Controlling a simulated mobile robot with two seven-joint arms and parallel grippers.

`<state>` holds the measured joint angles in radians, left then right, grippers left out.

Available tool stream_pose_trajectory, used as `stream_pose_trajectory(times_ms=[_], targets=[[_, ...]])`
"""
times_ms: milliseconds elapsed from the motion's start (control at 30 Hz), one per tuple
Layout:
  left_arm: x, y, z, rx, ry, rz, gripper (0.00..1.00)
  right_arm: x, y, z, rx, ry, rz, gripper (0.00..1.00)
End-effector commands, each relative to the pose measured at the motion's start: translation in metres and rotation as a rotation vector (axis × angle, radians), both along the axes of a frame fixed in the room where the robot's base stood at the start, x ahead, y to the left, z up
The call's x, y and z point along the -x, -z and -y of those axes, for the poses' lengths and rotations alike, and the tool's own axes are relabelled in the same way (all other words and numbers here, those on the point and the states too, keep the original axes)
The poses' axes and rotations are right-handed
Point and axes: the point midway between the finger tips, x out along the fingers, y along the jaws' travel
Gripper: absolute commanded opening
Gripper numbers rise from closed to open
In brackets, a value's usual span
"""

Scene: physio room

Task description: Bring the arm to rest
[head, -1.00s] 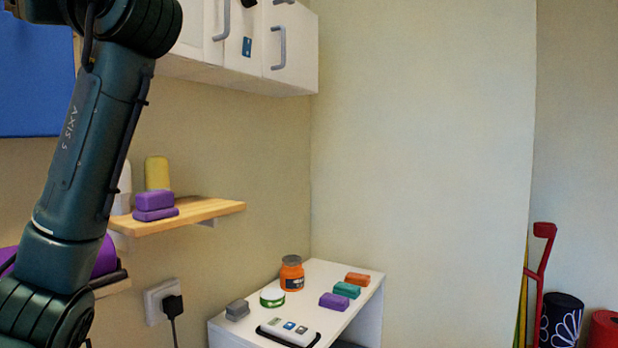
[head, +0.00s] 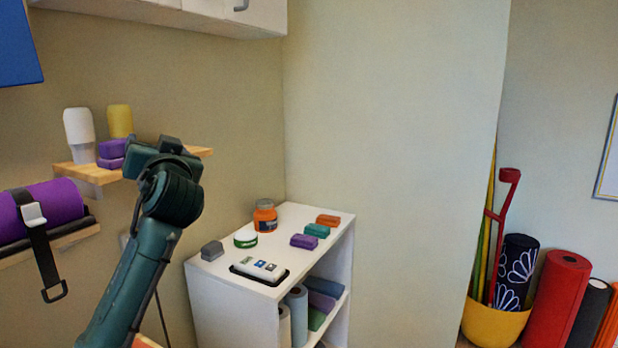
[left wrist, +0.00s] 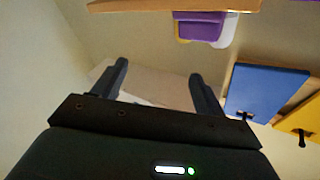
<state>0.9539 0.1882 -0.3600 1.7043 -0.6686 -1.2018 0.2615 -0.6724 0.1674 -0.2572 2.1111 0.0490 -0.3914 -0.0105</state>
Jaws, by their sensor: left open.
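My left arm comes in from the lower left of the head view, with its wrist end just in front of the wooden wall shelf (head: 72,172). In the left wrist view my left gripper (left wrist: 158,82) is open, with its two fingers apart and nothing between them. In the head view the fingers are not clearly visible. My right gripper is not in view.
A white shelf unit (head: 215,282) bears an orange jar (head: 265,216), a green-and-white tin (head: 246,239), a grey block (head: 212,251) and coloured blocks. Purple blocks (head: 110,154) and bottles stand on the wall shelf. A yellow bucket (head: 490,322) stands right.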

Motion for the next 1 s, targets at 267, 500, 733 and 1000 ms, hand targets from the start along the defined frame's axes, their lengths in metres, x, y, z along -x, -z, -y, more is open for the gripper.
stream_pose_trajectory(times_ms=[267, 500, 733, 1000], targets=[[0.008, 0.212, 0.047, 0.025, 0.292, -0.303, 0.72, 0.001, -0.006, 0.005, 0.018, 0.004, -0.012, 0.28], [0.093, 0.368, 0.086, 0.149, 0.513, -0.508, 0.72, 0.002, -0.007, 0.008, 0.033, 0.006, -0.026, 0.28], [0.216, 0.463, 0.112, 0.337, 0.649, -0.644, 0.72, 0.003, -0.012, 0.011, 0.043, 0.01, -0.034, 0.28], [0.317, 0.498, 0.123, 0.503, 0.691, -0.71, 0.72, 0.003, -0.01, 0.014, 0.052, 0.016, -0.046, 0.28]])
